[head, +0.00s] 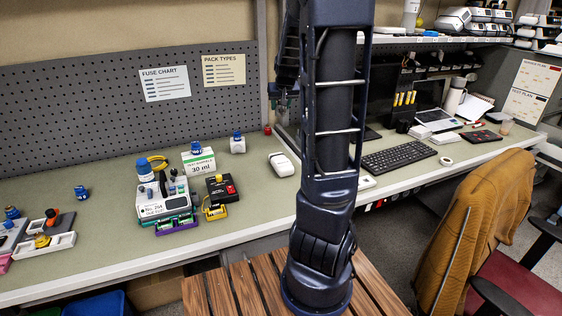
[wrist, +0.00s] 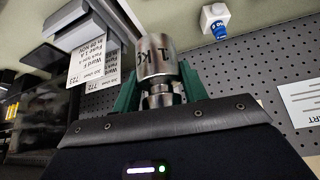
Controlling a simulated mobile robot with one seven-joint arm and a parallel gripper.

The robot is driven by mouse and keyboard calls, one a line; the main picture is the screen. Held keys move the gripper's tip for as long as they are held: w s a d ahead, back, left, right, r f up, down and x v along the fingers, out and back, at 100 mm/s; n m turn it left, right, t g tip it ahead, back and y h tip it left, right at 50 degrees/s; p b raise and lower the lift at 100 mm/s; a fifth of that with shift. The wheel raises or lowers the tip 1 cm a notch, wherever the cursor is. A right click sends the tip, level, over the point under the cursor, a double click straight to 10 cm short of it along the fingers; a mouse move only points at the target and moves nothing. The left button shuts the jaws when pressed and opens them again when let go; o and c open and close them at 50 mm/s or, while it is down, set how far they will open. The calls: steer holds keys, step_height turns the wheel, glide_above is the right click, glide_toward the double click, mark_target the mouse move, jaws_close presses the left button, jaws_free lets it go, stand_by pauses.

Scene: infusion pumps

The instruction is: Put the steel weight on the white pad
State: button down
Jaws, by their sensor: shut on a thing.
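The steel weight (wrist: 156,58) is a shiny metal cylinder marked "1 KG", with a narrower neck. In the wrist view it sits between the two green fingers of my gripper (wrist: 160,88), which is shut on it. In the head view part of my arm's end shows beside the dark column, too small to make out the weight. I cannot surely pick out the white pad. A white rounded item (head: 283,164) lies on the bench left of the column, and part of another white item (head: 366,182) shows just right of it.
An infusion pump (head: 164,203), a "30 ml" box (head: 199,163), a black box with a red button (head: 221,188) and a blue-capped bottle (head: 237,143) stand on the left bench. A keyboard (head: 402,160) lies right. The bench (head: 110,228) has free room at its front.

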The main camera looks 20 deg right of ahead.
steer(key=shift+s+a+f, duration=0.1)
steer(key=shift+s, duration=0.25)
steer(key=shift+f, duration=0.3)
glide_toward(279, 156)
steer(key=shift+w+d+r, duration=0.15)
steer(key=shift+w, duration=0.35)
steer(key=shift+w+d+r, duration=0.15)
steer(key=shift+w, duration=0.4)
steer(key=shift+f, duration=0.15)
steer(key=shift+f, duration=1.7)
steer(key=shift+f, duration=0.1)
steer(key=c, duration=0.8)
jaws_free()
steer(key=shift+f, duration=0.1)
steer(key=shift+o, duration=0.2)
steer(key=shift+v, duration=2.8)
